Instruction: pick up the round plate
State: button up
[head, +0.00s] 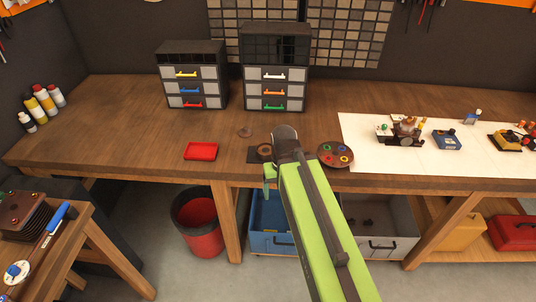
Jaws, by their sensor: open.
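The round plate (335,155) is a dark brown disc with several coloured rings on it. It lies flat near the front edge of the wooden workbench, partly over the left end of a white sheet. My green arm rises from the bottom of the view to a grey joint just left of the plate. My gripper (270,178) is at the arm's end, low and left of the plate, apart from it. Its jaws are small and partly hidden by the arm. They are open, and I see nothing held.
A small dark block with a round top (264,152) sits close left of my arm. A red tray (201,151) lies further left. Two drawer cabinets (277,72) stand behind. The white sheet (375,150) at right carries several models. A red bin (199,222) stands below the bench.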

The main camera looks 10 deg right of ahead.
aim_at(245, 132)
jog(key=z, duration=0.05)
jog(key=k, duration=0.65)
jog(key=u, duration=0.3)
jog(key=i, duration=1)
jog(key=u, duration=0.9)
jog(key=i, duration=1.1)
jog(key=u, duration=0.2)
